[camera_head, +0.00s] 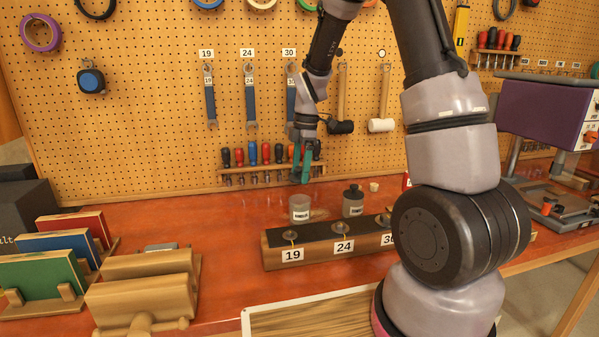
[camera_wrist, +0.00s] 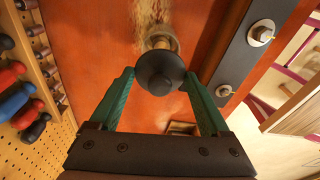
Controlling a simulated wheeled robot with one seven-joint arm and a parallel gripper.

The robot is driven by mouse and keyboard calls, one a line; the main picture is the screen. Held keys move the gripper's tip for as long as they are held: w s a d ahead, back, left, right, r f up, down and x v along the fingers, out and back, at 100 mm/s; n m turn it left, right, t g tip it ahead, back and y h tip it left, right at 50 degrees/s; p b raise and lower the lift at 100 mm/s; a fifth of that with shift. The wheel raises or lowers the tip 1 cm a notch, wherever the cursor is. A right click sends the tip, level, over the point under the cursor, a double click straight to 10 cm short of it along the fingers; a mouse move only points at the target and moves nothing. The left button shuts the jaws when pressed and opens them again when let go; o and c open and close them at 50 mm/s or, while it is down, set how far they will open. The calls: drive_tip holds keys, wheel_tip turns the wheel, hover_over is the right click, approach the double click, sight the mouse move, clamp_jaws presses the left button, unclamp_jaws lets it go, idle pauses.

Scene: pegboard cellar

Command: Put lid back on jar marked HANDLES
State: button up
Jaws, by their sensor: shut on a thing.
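My gripper (camera_head: 304,180) hangs over the table, a little above a pale glass jar (camera_head: 300,207) with a label too small to read surely. In the wrist view, its green fingertips (camera_wrist: 160,78) are shut on a dark round lid with a knob (camera_wrist: 160,70). In that view the jar's pale rim (camera_wrist: 158,38) shows just beyond the lid and partly behind it; the lid looks apart from the jar, though I cannot tell the gap. The lid is hard to make out in the head view. A second, dark-topped jar (camera_head: 352,200) stands to the right.
A long block with pegs marked 19, 24 and 30 (camera_head: 275,257) lies in front of the jars. Screwdrivers (camera_head: 265,155) and wrenches (camera_head: 249,95) hang on the pegboard behind. A small tan piece (camera_head: 374,187) stands right of the jars. Wooden racks (camera_head: 145,285) fill the left front.

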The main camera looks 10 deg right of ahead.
drive_tip(key=shift+f, duration=3)
drive_tip(key=shift+f, duration=0.15)
drive_tip(key=o, duration=1.2)
drive_tip(key=shift+c, duration=0.2)
drive_tip(key=shift+r, duration=3.55)
clamp_jaws()
